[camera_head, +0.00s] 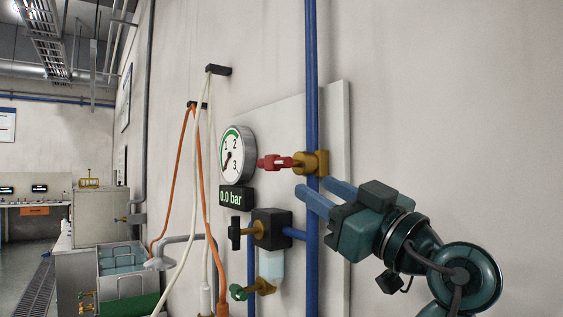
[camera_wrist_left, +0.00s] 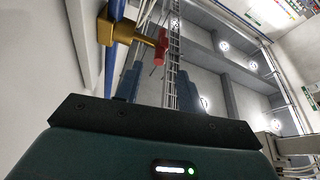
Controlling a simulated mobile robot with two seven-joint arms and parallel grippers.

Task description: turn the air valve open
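The air valve has a brass body (camera_head: 313,163) on a vertical blue pipe (camera_head: 311,80). Its red handle (camera_head: 275,162) points left, crosswise to the pipe. My left gripper (camera_head: 311,186) is open and empty, just below the brass body, with its two blue fingers apart. In the left wrist view, the red handle (camera_wrist_left: 162,46) and the brass body (camera_wrist_left: 121,32) lie beyond the open fingertips (camera_wrist_left: 158,72). I see no contact with the handle. My right gripper is not in view.
A round gauge (camera_head: 237,152) and a display reading 0.0 bar (camera_head: 237,198) are left of the valve. Below are a dark regulator (camera_head: 271,229) and a green-handled valve (camera_head: 240,292). White and orange hoses (camera_head: 182,200) hang left. The wall at right is clear.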

